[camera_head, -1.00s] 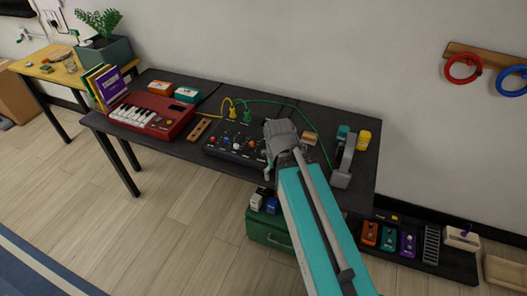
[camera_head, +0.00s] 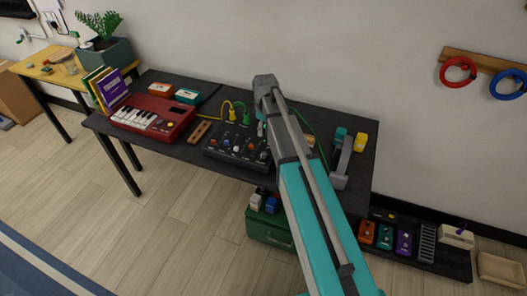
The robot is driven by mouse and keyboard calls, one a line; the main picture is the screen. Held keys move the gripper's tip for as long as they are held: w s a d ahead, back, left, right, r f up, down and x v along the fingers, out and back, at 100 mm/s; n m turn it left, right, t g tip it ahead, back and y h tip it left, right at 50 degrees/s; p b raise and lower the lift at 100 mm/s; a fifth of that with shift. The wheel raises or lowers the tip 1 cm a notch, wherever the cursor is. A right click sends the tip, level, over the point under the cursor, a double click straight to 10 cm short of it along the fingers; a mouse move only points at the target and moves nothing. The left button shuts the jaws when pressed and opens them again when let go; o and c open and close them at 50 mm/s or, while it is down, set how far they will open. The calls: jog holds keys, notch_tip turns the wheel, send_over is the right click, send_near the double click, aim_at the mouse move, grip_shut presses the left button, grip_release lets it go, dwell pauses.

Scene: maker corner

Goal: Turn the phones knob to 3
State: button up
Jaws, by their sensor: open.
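The black control box (camera_head: 210,154) with several coloured knobs lies on the dark table. The labels are too small to read, so I cannot tell which knob is the phones knob. My arm rises from the lower right and crosses in front of the box's right end, hiding part of it. My gripper (camera_head: 262,130) shows only in small part below the raised wrist, over the right part of the box. It is open, with no object seen in it. I cannot tell whether it touches a knob.
Yellow and green cables (camera_head: 246,117) rise behind the box. A red keyboard (camera_head: 172,118) and a wooden block (camera_head: 200,131) stand to its left. A grey headphone stand (camera_head: 342,160) and a yellow item (camera_head: 361,142) are at the right. A green case (camera_head: 268,230) sits below.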

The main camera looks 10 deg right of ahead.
aim_at(263, 154)
jog(key=shift+w+f, duration=0.1)
jog(key=shift+f, duration=0.1)
dwell(0.4)
jog(key=f+b, duration=0.6)
jog(key=b, duration=0.1)
jog(key=f+b, duration=0.7)
jog(key=shift+s+a+f, duration=0.15)
jog(key=shift+s+f, duration=0.05)
dwell(0.5)
grip_shut()
dwell(0.4)
